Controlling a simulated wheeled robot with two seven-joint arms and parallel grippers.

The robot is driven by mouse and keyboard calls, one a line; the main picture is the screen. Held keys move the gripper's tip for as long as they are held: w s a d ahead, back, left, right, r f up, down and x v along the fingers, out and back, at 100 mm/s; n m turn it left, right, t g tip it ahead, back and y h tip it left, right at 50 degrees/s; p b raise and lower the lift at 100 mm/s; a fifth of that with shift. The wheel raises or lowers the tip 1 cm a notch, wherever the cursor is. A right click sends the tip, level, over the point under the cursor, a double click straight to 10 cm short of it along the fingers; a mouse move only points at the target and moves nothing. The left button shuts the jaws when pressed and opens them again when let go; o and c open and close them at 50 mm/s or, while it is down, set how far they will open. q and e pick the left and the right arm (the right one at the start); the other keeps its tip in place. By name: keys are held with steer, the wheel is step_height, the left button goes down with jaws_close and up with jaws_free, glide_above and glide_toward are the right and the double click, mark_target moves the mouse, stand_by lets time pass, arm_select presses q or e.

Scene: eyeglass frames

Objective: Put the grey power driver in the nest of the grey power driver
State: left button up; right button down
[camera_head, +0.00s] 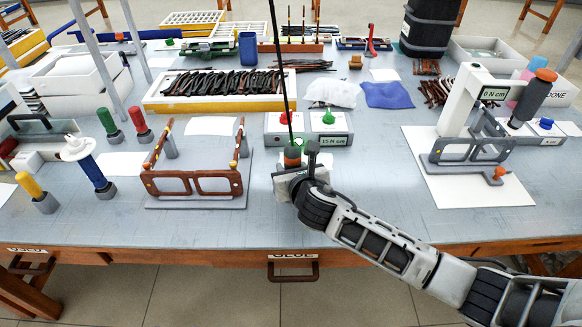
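My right gripper (290,173) comes in from the right and is over the front middle of the table. A larger dark grey cylinder with an orange cap (534,95) stands at the right. I cannot tell which holder is the grey driver's nest; a box marked 15 N cm (337,140) lies just behind my gripper. My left gripper is out of view.
A grey fixture with a brown eyeglass frame (192,183) lies left of my gripper. Several coloured-handled tools, including a blue one (93,170), stand further left. A white stand (462,97) and a grey frame fixture (470,150) are at the right. The table front between the fixtures is mostly clear.

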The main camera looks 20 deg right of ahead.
steer(key=shift+f+b, duration=0.3)
steer(key=shift+f, duration=0.25)
steer(key=c, duration=0.9)
jaws_free()
steer(key=p+v, duration=0.1)
steer(key=v, duration=1.5)
